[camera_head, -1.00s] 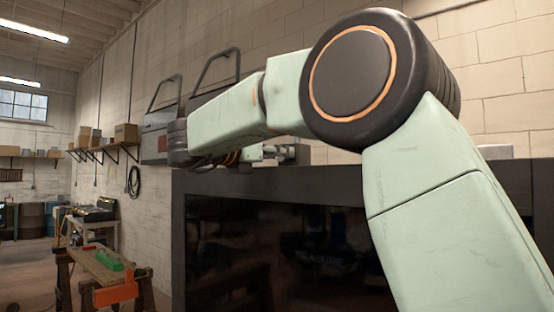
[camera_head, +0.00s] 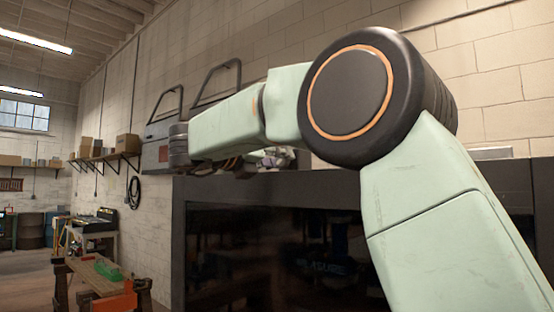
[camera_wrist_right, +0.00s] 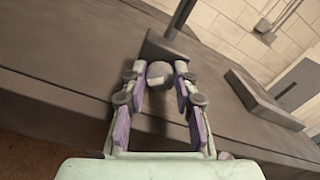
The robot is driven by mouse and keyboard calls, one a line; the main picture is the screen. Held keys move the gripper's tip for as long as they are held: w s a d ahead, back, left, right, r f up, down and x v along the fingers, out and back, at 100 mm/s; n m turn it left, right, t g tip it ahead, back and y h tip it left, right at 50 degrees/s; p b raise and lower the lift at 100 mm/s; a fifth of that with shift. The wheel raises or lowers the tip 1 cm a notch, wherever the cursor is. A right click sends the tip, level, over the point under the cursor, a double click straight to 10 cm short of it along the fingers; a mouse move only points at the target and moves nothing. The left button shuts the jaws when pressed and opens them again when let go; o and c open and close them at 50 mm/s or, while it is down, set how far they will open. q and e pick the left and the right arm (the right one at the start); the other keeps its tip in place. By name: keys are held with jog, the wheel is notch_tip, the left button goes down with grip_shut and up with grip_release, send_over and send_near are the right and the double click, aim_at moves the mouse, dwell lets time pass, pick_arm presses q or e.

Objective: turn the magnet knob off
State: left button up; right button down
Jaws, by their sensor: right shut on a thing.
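The magnet knob (camera_wrist_right: 156,70) is a small grey round piece between the fingertips of my right gripper (camera_wrist_right: 158,78) in the right wrist view. The gripper's purple-lined fingers are shut on it, one on each side. The knob is by a dark block (camera_wrist_right: 176,48) with a dark post rising from it. The knob's on or off mark cannot be read. In the head view my right gripper (camera_head: 275,158) is small and partly hidden behind my own arm, above the top of the dark frame bench (camera_head: 330,183). My left gripper is not in view.
A dark flat slab (camera_wrist_right: 262,99) lies on the bench top to the right in the wrist view. Car door frames (camera_head: 160,135) hang on the brick wall behind. A wooden sawhorse table (camera_head: 95,275) stands at lower left.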

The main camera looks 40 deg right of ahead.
jog(key=shift+f, duration=0.2)
jog(key=c, duration=1)
grip_release()
jog(key=shift+r, duration=0.15)
jog(key=shift+s+a, duration=0.15)
jog(key=shift+a, duration=1.8)
jog(key=shift+s+a, duration=0.15)
jog(key=shift+a, duration=1.8)
jog(key=shift+s+a, duration=0.15)
jog(key=shift+a, duration=1.8)
